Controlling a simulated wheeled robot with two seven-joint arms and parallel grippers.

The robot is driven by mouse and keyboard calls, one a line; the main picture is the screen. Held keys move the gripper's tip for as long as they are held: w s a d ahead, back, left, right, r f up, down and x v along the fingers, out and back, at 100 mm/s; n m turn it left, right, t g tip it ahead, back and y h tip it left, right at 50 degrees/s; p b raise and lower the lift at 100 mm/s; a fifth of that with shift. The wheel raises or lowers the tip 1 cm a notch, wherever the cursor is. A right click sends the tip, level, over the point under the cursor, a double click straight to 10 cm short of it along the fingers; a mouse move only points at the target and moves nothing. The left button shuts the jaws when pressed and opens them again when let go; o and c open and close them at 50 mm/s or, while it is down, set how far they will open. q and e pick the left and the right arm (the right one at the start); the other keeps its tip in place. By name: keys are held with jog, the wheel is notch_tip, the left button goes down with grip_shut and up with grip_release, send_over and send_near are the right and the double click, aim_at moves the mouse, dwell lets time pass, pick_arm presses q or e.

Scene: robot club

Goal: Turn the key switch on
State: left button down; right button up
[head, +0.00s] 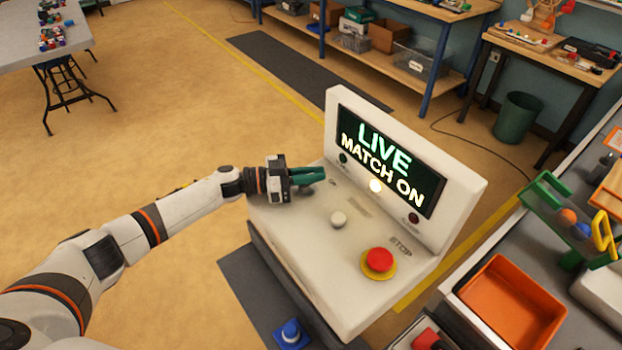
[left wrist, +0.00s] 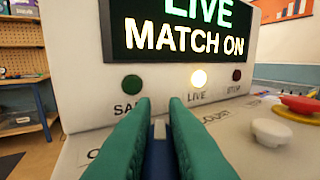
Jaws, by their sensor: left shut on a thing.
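A white control console (head: 305,245) stands in front of me with a raised back panel. Its screen (head: 390,160) reads "LIVE MATCH ON". My left gripper (head: 318,174) is at the left part of the console top, its green fingers pointing toward the back panel. In the left wrist view the fingers (left wrist: 160,135) are shut on the key switch, whose grey and blue part (left wrist: 160,140) shows between them. Most of the switch is hidden by the fingers. The middle lamp (left wrist: 198,78), marked LIVE, is lit; the green lamp (left wrist: 132,84) and red lamp (left wrist: 237,75) look dark. My right gripper is not in view.
A white knob (head: 338,219) and a red stop button (head: 379,260) on a yellow ring sit on the console top, right of my gripper. An orange tray (head: 512,305) lies on a grey bench at the right.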

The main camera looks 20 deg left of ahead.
pick_arm(q)
jog(key=m+g+h+b, duration=0.1)
jog(key=m+g+b, duration=0.1)
jog(key=g, duration=0.1)
jog(key=shift+f+b, duration=0.2)
jog(key=shift+b, duration=0.15)
jog(key=shift+s+r+m+g+b, duration=0.2)
jog(key=shift+m+g+b, duration=0.7)
jog(key=shift+g, duration=0.3)
jog(key=shift+d+h, duration=0.1)
jog(key=shift+h, duration=0.2)
jog(key=c, duration=1.4)
grip_release()
jog(key=shift+c, duration=0.2)
